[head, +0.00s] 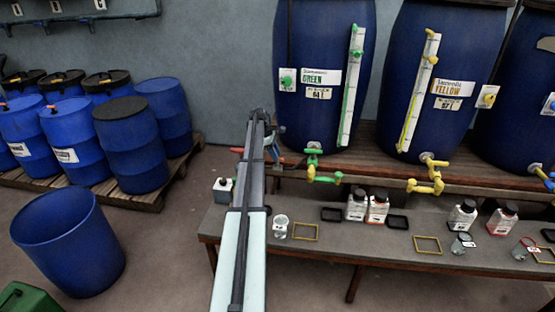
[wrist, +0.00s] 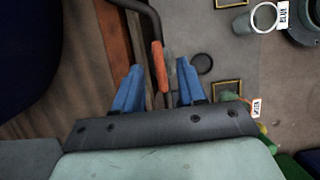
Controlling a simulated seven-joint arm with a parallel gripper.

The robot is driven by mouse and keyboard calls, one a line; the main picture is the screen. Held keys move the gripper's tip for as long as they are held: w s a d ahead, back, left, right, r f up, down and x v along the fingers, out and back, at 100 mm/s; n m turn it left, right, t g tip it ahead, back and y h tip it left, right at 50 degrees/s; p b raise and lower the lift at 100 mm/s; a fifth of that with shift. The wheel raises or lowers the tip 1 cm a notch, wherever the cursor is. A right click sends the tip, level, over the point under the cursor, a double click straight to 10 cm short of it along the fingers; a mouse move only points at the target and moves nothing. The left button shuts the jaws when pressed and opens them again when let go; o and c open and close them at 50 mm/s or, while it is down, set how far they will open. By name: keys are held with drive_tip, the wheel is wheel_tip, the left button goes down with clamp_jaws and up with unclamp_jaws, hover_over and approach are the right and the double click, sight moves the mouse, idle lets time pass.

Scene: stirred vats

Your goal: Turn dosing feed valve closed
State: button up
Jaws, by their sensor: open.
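In the wrist view, a dark bent bar ends in an orange handle (wrist: 158,62), which looks like the dosing feed valve's lever. It lies between the two blue fingers of my gripper (wrist: 159,68), with gaps visible on both sides. My gripper is open and holds nothing. In the head view, my arm reaches up past the bench's left end, and the gripper (head: 272,150) is mostly hidden behind it. A bit of red-orange (head: 237,150) shows left of the arm there. The valve body is hidden, so I cannot tell the valve's setting.
Blue vats marked GREEN (head: 322,110) and YELLOW (head: 443,100) stand on the wooden shelf, with green (head: 322,176) and yellow (head: 428,186) taps. The bench (head: 335,240) carries bottles, cups and frames. Blue drums (head: 132,145) and an open barrel (head: 68,245) stand left.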

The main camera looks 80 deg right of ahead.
drive_tip(key=shift+x, duration=1.5)
clamp_jaws()
